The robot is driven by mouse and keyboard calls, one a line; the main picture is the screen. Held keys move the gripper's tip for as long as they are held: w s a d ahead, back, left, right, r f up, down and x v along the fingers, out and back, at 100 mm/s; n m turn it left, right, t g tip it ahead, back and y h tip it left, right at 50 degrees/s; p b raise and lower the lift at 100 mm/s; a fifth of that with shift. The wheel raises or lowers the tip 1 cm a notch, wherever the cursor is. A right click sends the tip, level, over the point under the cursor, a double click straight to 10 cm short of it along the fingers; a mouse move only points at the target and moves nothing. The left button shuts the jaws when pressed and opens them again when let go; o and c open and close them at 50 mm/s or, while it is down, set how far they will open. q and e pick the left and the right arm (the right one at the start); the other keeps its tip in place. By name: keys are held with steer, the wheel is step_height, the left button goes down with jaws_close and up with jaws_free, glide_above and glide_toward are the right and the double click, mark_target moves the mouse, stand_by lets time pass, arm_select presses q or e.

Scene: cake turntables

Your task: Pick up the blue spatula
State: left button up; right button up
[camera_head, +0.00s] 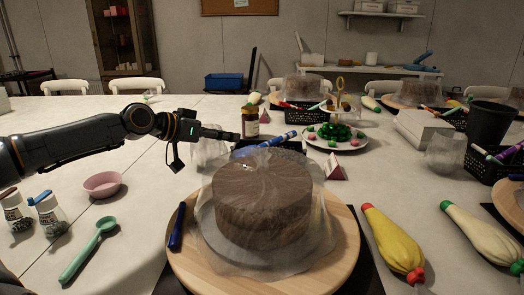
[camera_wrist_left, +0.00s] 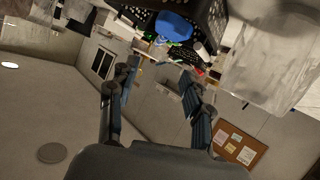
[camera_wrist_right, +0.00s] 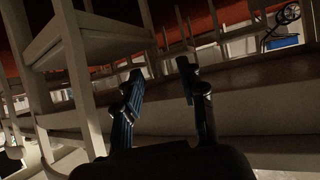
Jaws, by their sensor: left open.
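A blue handle-like object (camera_head: 277,138), which looks like the spatula, lies across a black basket (camera_head: 243,147) behind the middle cake. A blue rounded end (camera_wrist_left: 172,25) shows by the basket in the left wrist view; its full shape is hidden. A separate dark blue slim object (camera_head: 177,227) lies on the left edge of the wooden turntable (camera_head: 340,240). My left gripper (camera_head: 232,135) is open and empty, left of the basket and apart from the blue handle. My right gripper (camera_wrist_right: 160,70) is open and empty, below table height, outside the head view.
A wrapped chocolate cake (camera_head: 262,195) fills the near middle. A brown jar (camera_head: 250,125) stands close by the left gripper. A plate of green decorations (camera_head: 335,137) is right of the basket. A pink bowl (camera_head: 103,184) and green scoop (camera_head: 90,250) lie left.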

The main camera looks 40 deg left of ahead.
mark_target(268, 144)
arm_select(q)
steer(key=p+x, duration=0.3)
steer(key=shift+w+a+f+p, duration=0.2)
steer(key=shift+w+a+p, duration=0.05)
steer(key=shift+w+p, duration=0.1)
steer(key=shift+w+f+p, duration=0.1)
steer(key=shift+w+p, duration=0.2)
steer(key=shift+p, duration=0.1)
steer(key=shift+w+d+f+p, duration=0.1)
steer(key=shift+w+f+p, duration=0.05)
steer(key=shift+w+p, duration=0.2)
steer(key=x, duration=0.3)
steer(key=shift+s+p, duration=0.1)
steer(key=shift+p, duration=0.3)
steer(key=shift+x, duration=0.8)
steer(key=x, duration=0.5)
steer(key=shift+d+f, duration=0.1)
steer(key=shift+f, duration=0.05)
steer(key=shift+s, duration=0.1)
jaws_close()
arm_select(e)
steer(key=s+d+f+g+h, duration=0.1)
steer(key=s+d+f+g, duration=0.1)
steer(key=s, duration=0.4)
steer(key=s+d+f+g+h, duration=0.1)
steer(key=s+d+f+g, duration=0.1)
steer(key=s+f+g, duration=0.3)
steer(key=shift+s+f+g, duration=0.15)
steer(key=shift+s+g, duration=0.7)
steer(key=shift+g, duration=0.05)
